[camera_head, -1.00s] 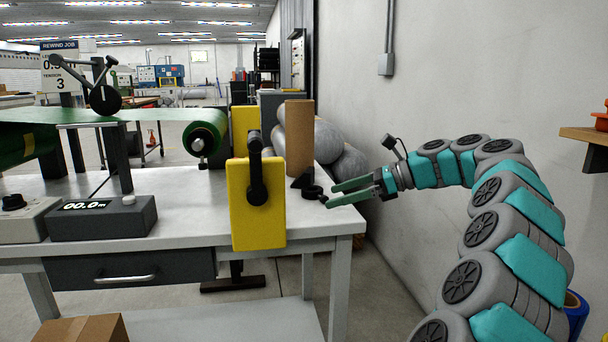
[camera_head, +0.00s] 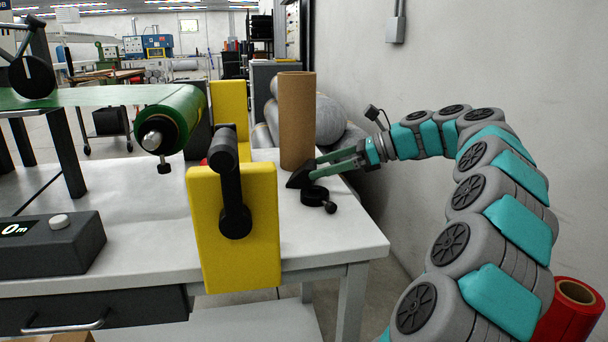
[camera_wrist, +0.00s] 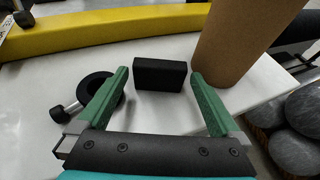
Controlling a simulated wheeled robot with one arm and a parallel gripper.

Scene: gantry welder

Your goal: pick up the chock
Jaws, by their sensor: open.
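The chock (camera_wrist: 160,75) is a small black block on the white table. In the wrist view it lies just beyond and between the fingertips, apart from both. In the head view the chock (camera_head: 300,176) shows as a dark wedge shape by the fingertips, at the foot of the brown tube. My gripper (camera_head: 337,162) has green fingers and reaches in from the right, low over the table. In the wrist view my gripper (camera_wrist: 158,80) is open, with nothing held between the fingers.
A brown cardboard tube (camera_head: 297,120) stands upright close to the chock; it is near the right finger in the wrist view (camera_wrist: 240,40). A black ring with a knob (camera_head: 315,195) lies beside the left finger. A yellow upright plate (camera_head: 240,260) stands to the left on the white table (camera_head: 340,240).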

